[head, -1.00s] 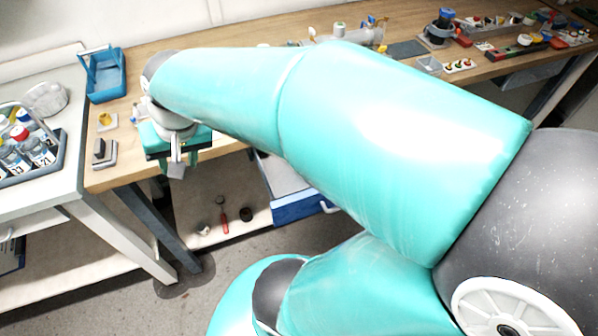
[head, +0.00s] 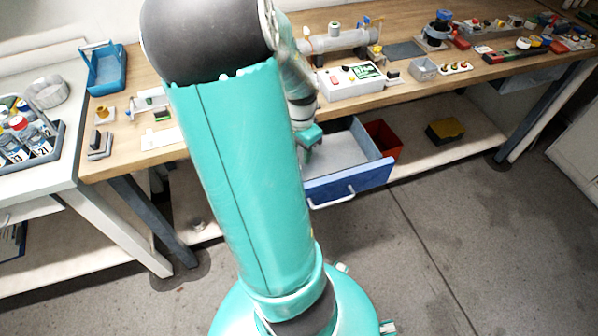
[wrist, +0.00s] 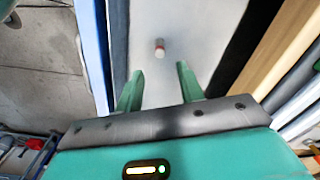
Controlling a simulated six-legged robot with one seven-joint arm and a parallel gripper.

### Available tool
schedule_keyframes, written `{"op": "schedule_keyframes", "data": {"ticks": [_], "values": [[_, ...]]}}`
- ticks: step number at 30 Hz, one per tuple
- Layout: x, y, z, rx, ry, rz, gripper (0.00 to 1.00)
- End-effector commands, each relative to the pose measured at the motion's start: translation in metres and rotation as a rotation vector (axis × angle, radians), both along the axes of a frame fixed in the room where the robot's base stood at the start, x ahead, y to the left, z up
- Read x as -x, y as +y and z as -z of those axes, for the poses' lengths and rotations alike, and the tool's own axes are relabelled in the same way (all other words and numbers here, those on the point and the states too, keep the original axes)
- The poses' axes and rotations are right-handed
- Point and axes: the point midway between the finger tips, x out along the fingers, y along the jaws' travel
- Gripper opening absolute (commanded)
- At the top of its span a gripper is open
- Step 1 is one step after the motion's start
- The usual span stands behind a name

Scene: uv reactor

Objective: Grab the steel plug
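A small steel-coloured plug with a reddish band (wrist: 159,48) stands on the pale floor of the open drawer in the wrist view. The blue-fronted drawer (head: 352,186) is pulled out below the bench in the head view, and I cannot make out the plug there. My gripper (wrist: 159,70) is open and empty, its two green fingers apart. The plug shows between and beyond the fingertips, and nothing touches it. In the head view my gripper (head: 309,142) hangs at the left part of the drawer, with its fingers too small to read.
The wooden bench (head: 160,60) runs above the drawer, with a white device (head: 345,82) near its edge. A red bin (head: 383,140) stands right of the drawer, and a yellow-topped dark box (head: 445,130) sits on the lower shelf. The floor in front is clear.

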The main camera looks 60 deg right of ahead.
Motion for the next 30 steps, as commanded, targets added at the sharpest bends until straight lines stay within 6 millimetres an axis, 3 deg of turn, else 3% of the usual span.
{"op": "schedule_keyframes", "data": {"ticks": [16,25,26,30], "values": [[0.002,0.003,0.066,-0.002,0.001,0.001,0.38],[0.0,0.003,0.073,0.0,-0.001,-0.002,0.38],[0.0,0.003,0.073,0.0,-0.001,-0.002,0.36],[0.0,0.003,0.073,0.0,-0.001,-0.002,0.09]]}}
